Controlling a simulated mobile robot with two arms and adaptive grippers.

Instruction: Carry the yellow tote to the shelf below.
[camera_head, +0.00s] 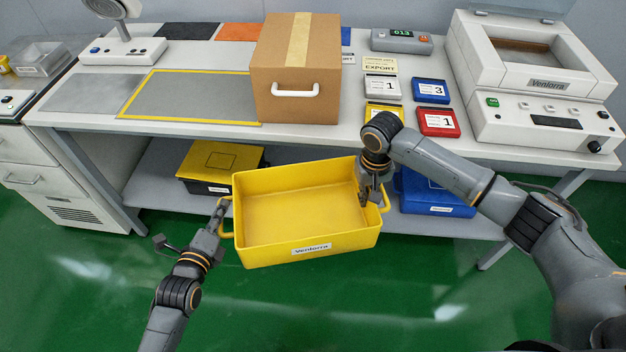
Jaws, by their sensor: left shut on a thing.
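The empty yellow tote (308,244) is in front of the bench, above the green floor, its open top facing up and a label on its front wall. My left gripper (221,208) is shut on the tote's left handle. My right gripper (364,195) is at the tote's right wall, near the right handle; its own wrist hides the fingers in part, so I cannot tell whether it grips. The lower shelf (158,175) runs under the bench, behind the tote, which hides its middle.
On the lower shelf, a yellow box with a black base (200,186) stands left and a blue bin (437,208) right. The bench (95,125) above carries a cardboard box (290,75), coloured label cards and a white machine (535,100). A bench leg (490,256) stands at right.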

